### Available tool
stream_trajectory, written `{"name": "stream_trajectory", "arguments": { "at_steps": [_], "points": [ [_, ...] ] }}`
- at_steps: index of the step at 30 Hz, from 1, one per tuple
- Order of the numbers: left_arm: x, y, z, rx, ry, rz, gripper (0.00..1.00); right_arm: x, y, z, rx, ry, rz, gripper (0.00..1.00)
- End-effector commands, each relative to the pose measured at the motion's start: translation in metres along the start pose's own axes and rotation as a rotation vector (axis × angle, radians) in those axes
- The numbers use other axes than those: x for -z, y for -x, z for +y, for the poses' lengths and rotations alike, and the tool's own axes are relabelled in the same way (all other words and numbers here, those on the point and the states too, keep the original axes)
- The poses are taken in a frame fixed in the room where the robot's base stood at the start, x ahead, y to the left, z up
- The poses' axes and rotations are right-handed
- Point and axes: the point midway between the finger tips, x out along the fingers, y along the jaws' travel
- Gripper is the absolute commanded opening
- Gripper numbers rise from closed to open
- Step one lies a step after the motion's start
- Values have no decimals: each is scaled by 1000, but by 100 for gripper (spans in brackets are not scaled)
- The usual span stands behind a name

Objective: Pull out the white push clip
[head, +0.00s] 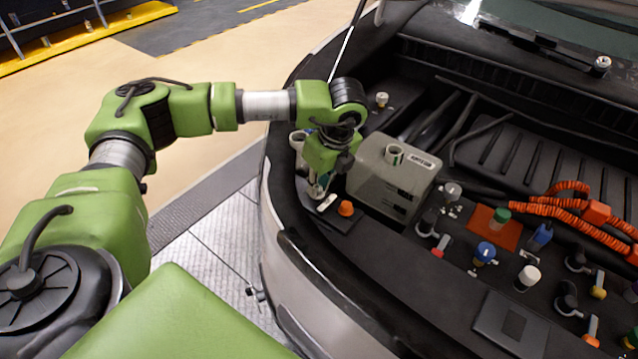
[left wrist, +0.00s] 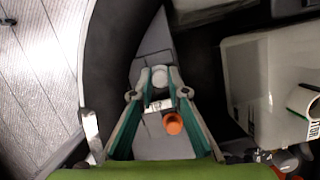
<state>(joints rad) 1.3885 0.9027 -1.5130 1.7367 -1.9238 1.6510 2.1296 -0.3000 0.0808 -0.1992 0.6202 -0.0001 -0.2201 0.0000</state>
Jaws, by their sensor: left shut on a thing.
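My left gripper (head: 317,190) points down at the front left corner of the engine bay, beside the pale coolant tank. In the left wrist view its two fingertips (left wrist: 159,76) are shut on a small round white piece, the white push clip (left wrist: 160,74). I cannot tell whether the clip is still seated in the panel or clear of it. In the head view the fingers hide the clip. My right gripper is in neither view.
An orange cap (head: 346,208) and a white label (head: 326,202) are close to the gripper. The coolant tank (head: 388,172) stands just right of it. Several caps and connectors, including a green cap (head: 500,215), and orange cables (head: 560,205) lie further right.

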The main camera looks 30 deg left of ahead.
Motion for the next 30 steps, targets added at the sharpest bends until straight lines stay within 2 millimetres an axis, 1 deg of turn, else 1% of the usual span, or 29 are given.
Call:
{"name": "stream_trajectory", "arguments": {
  "at_steps": [6,17,30],
  "points": [
    [-2,5,-1,3,1,-1,1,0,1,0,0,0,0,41],
    [-2,7,-1,2,1,-1,1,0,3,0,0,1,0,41],
    [-8,28,-1,3,1,-1,1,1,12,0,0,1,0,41]
  ]
}}
